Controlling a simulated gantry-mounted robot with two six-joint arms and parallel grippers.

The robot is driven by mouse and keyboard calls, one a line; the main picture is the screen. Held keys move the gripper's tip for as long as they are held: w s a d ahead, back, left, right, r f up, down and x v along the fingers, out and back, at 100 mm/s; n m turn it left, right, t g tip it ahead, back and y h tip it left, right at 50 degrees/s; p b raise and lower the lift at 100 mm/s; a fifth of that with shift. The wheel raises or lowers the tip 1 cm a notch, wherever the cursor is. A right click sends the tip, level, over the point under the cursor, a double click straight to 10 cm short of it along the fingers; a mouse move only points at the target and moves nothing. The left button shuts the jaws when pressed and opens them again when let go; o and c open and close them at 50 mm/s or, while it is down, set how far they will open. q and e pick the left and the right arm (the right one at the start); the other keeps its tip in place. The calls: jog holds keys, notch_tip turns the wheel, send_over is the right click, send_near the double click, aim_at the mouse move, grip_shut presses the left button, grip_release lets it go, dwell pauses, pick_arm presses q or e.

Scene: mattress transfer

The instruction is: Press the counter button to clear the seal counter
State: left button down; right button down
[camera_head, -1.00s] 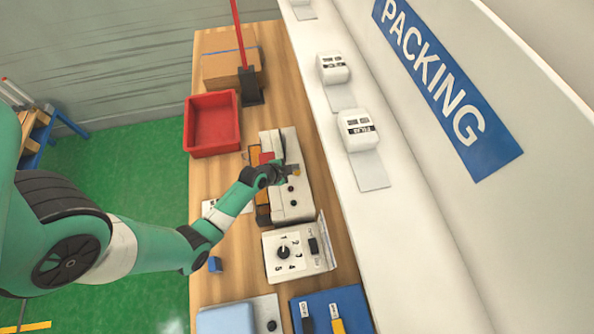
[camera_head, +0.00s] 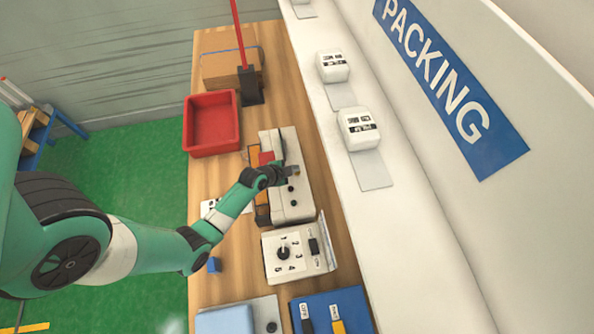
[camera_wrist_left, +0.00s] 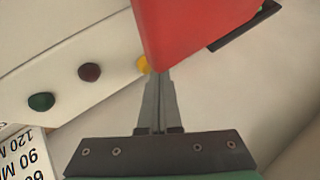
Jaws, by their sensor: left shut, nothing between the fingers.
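The white sealing machine (camera_head: 294,205) lies along the wooden bench. My left gripper (camera_head: 295,169) is over its top and is shut and empty. In the left wrist view its closed fingertips (camera_wrist_left: 157,76) are right beside a yellow button (camera_wrist_left: 143,64) on the white face. I cannot tell whether they touch it. A dark red button (camera_wrist_left: 89,71) and a green button (camera_wrist_left: 41,101) are further left on that face. A red part (camera_wrist_left: 195,30) rises in front of the fingertips and hides some of the face. My right gripper is not in view.
A control box with a dial (camera_head: 275,262) stands just in front of the machine. A red bin (camera_head: 212,124) and a cardboard box (camera_head: 222,70) are further back. A white shelf with small label printers (camera_head: 360,130) runs along the right. A small blue block (camera_head: 214,265) lies near the left edge.

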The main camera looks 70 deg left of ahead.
pick_arm(q)
jog(key=shift+f+b, duration=0.65)
jog(key=shift+f, duration=0.15)
dwell(0.4)
jog(key=shift+r+p, duration=1.2)
jog(key=shift+r, duration=0.1)
notch_tip(320, 180, up, 5)
jog(key=p, duration=0.4)
jog(key=shift+p, duration=0.3)
dwell(0.4)
